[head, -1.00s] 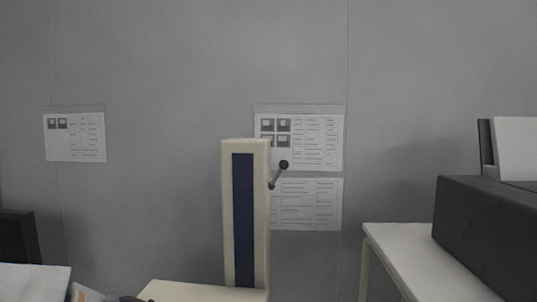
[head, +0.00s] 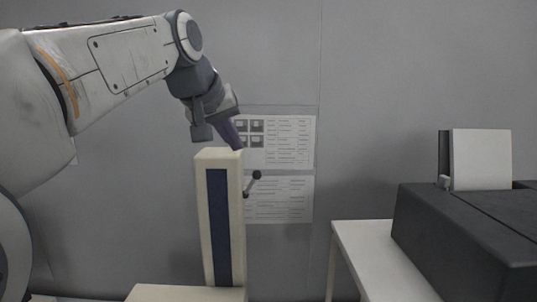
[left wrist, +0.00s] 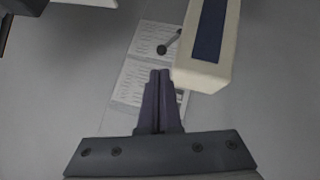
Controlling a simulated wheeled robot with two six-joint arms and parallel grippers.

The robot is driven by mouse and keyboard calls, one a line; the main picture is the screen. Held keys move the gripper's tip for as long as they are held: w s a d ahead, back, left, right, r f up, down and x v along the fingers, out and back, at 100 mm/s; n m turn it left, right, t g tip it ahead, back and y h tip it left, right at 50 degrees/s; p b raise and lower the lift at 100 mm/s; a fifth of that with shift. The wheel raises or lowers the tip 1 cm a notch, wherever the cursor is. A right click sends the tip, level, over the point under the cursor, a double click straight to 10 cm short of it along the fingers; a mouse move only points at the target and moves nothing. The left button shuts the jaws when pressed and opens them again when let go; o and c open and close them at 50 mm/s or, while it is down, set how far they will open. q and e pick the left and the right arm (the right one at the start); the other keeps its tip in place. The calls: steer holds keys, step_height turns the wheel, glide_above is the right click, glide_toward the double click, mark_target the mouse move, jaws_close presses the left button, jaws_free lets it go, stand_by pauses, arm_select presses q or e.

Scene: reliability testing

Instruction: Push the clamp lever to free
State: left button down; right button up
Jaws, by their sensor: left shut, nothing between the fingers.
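The clamp lever is a short dark rod with a black ball knob (head: 257,175), on the right side of a cream column (head: 237,230) with a dark blue front strip. It slants up and to the right. The left wrist view also shows the lever knob (left wrist: 162,49), beyond my fingertips, and the column (left wrist: 226,60) at right. My left gripper (head: 238,148) is shut and empty, pointing down at the top of the column; I cannot tell whether it touches. In the left wrist view its fingers (left wrist: 159,72) are together, apart from the lever. My right gripper is not in view.
Two printed sheets (head: 285,200) hang on the grey wall behind the column. A white table (head: 362,240) stands at right beside a large dark machine (head: 470,230) with white paper (head: 482,160) upright in it. The space between column and table is clear.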

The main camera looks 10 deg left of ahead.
mark_target(255, 173)
arm_select(q)
steer(key=shift+a+r, duration=0.25)
steer(key=shift+r, duration=0.15)
steer(key=shift+w, duration=0.1)
steer(key=p+x, duration=0.3)
steer(key=x, duration=1)
steer(key=shift+w+f+p, duration=0.1)
steer(key=shift+p, duration=0.25)
steer(key=shift+w+f, duration=0.2)
steer(key=shift+f, duration=0.05)
